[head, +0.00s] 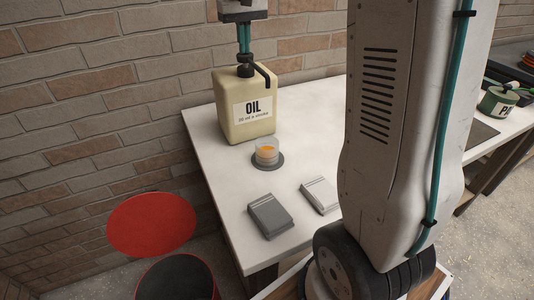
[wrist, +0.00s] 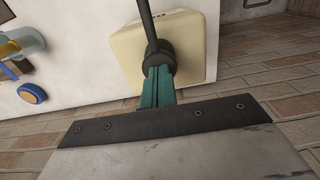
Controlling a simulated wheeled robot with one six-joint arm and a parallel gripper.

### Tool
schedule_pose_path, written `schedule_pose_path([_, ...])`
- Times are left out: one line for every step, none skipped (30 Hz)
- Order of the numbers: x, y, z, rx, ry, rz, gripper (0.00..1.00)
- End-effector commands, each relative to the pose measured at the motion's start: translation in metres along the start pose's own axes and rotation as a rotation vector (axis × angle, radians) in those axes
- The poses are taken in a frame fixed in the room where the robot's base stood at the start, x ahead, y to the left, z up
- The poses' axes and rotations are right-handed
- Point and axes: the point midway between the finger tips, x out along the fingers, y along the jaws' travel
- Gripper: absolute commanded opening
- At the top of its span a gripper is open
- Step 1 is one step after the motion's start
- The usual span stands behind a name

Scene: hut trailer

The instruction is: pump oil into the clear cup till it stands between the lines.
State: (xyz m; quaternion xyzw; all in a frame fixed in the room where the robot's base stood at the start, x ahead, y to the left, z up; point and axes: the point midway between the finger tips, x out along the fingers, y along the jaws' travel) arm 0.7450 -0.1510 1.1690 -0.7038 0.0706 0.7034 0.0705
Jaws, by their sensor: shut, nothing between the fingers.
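The cream oil can (head: 240,120), labelled OIL, stands on the white table with a black pump (head: 246,71) on top. The pump's bent spout reaches towards the front right. The clear cup (head: 266,146) stands in front of the can on a dark round base, with orange oil inside. Its lines are too small to read against the oil level. My gripper (head: 244,52) is shut and empty, its teal fingers pointing down at the pump's top; touching or just above, I cannot tell. The wrist view shows the fingers (wrist: 157,90) over the pump, with the can (wrist: 195,45) behind.
Two grey flat blocks (head: 270,215) (head: 320,195) lie on the table (head: 225,165) in front of the cup. A red disc (head: 152,224) and a dark open drum (head: 177,280) are at the lower left. A green can (head: 497,103) stands far right. A brick wall closes the back.

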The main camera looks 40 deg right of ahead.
Motion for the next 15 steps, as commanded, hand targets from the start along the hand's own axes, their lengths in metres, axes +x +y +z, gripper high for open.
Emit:
schedule_pose_path([0.0031, 0.0, 0.0001, 0.0, -0.002, 0.0, 0.0])
schedule_pose_path([0.0044, 0.0, 0.0001, 0.0, -0.002, 0.0, 0.0])
schedule_pose_path([0.0062, 0.0, 0.0001, 0.0, -0.002, 0.0, 0.0])
schedule_pose_path([0.0075, 0.0, 0.0002, 0.0, -0.002, 0.0, 0.0])
schedule_pose_path([0.0089, 0.0, 0.0002, 0.0, -0.002, 0.0, 0.0])
schedule_pose_path([0.0092, 0.0, 0.0002, 0.0, -0.002, 0.0, 0.0])
schedule_pose_path([0.0089, 0.0, 0.0002, 0.0, -0.002, 0.0, 0.0])
schedule_pose_path([0.0089, 0.0, 0.0001, 0.0, -0.002, 0.0, 0.0])
schedule_pose_path([0.0089, 0.0, 0.0001, 0.0, -0.002, 0.0, 0.0])
schedule_pose_path([0.0089, 0.0, 0.0001, 0.0, -0.002, 0.0, 0.0])
schedule_pose_path([0.0088, 0.0, 0.0001, 0.0, -0.002, 0.0, 0.0])
schedule_pose_path([0.0085, 0.0, 0.0001, 0.0, -0.002, 0.0, 0.0])
schedule_pose_path([0.0079, 0.0, 0.0, 0.0, -0.001, 0.0, 0.0])
schedule_pose_path([0.0069, 0.0, -0.0001, 0.0, -0.001, 0.0, 0.0])
schedule_pose_path([0.0051, 0.0, -0.0002, 0.0, 0.0, 0.0, 0.0])
